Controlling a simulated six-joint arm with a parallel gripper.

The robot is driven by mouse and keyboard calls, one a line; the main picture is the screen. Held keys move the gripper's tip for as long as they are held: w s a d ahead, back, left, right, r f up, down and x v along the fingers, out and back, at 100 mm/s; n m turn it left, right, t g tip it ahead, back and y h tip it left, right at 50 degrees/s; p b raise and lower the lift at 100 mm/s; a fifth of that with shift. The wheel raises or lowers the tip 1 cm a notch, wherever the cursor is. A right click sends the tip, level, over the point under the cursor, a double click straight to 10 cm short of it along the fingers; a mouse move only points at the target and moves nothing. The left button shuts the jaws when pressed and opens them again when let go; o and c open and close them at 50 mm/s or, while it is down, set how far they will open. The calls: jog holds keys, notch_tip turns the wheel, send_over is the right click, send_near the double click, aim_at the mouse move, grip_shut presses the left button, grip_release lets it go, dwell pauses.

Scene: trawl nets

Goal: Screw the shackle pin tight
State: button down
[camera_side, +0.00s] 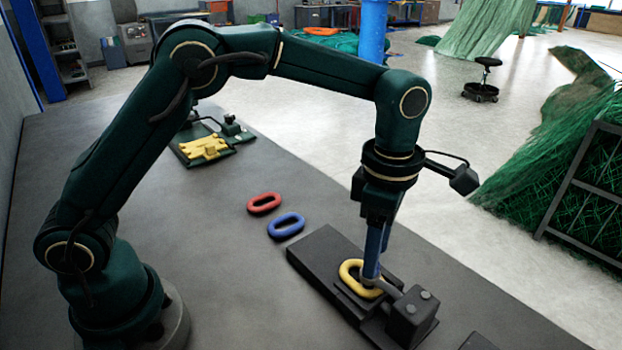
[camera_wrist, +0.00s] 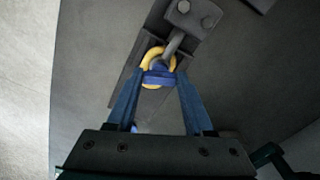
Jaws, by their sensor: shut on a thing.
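A yellow oblong link (camera_side: 346,268) lies on a dark fixture plate (camera_side: 318,248). A grey shackle (camera_wrist: 173,46) runs from a block into the link in the wrist view, where the yellow link (camera_wrist: 145,58) also shows. My gripper (camera_side: 370,276) points straight down over the link with blue fingers. In the wrist view its fingertips (camera_wrist: 160,79) close on a blue piece (camera_wrist: 158,76) lying across the link, which looks like the shackle pin. The fingers hide much of it, and its thread and seating cannot be seen.
A dark block (camera_side: 410,315) with two round studs stands at the plate's end, close to my gripper. A blue link (camera_side: 286,225) and a red link (camera_side: 264,203) lie loose on the bench. A green board with yellow parts (camera_side: 205,148) is farther back. Bench left of the plate is clear.

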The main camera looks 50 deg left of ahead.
jog(key=shift+m, duration=0.3)
